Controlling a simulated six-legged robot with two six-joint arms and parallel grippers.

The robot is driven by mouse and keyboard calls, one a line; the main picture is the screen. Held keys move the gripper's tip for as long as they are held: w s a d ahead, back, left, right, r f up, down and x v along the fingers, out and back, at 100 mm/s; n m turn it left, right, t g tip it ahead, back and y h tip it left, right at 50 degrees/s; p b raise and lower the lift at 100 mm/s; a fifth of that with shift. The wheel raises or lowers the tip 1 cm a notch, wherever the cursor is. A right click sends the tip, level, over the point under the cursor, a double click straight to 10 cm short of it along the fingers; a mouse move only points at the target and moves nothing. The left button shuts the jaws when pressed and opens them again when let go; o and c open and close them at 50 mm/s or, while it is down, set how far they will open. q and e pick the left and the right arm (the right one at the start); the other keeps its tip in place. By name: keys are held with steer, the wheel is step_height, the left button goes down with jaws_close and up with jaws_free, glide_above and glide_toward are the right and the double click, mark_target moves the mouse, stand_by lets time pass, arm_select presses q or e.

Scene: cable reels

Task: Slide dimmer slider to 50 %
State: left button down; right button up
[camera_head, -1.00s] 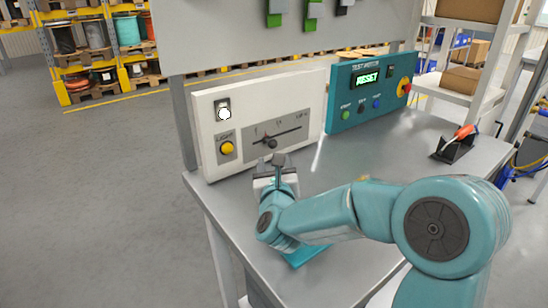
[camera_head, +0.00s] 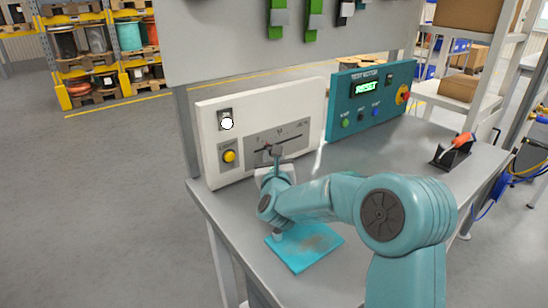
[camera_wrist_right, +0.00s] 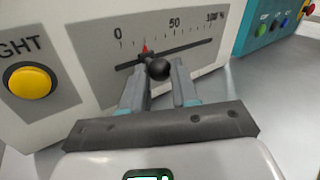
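The dimmer slider has a round black knob (camera_wrist_right: 158,69) on a dark slot in a grey scale plate (camera_wrist_right: 90,62). The scale is marked 0, 50 and 100 %. A small red pointer (camera_wrist_right: 145,47) stands between 0 and 50, roughly halfway. My right gripper (camera_wrist_right: 160,75) is open, with one finger on each side of the knob; a gap shows at the right finger, and contact at the left finger is unclear. In the head view, the right gripper (camera_head: 273,164) is in front of the white panel (camera_head: 210,165), partly hiding the slider. My left gripper is not in view.
A yellow LIGHT button (camera_head: 229,156) and a lit white lamp (camera_head: 227,123) are left of the slider. A teal test-motor box (camera_head: 345,108) stands to the right. A teal mat (camera_head: 318,245) and a red-handled tool in a black holder (camera_head: 445,158) are on the grey bench (camera_head: 400,190).

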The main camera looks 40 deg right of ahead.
steer(key=shift+s+d+f+b, duration=0.1)
steer(key=shift+d+b, duration=0.8)
steer(key=shift+s+d+f+b, duration=0.1)
steer(key=shift+d+b, duration=0.8)
jaws_close()
steer(key=shift+d+r, duration=0.2)
steer(key=shift+d, duration=0.25)
steer(key=shift+r, duration=0.1)
steer(key=o, duration=1)
jaws_free()
steer(key=b+v, duration=0.2)
steer(key=v, duration=1.4)
steer(key=shift+s+a+b, duration=0.1)
steer(key=shift+s+b, duration=0.1)
steer(key=shift+b, duration=0.2)
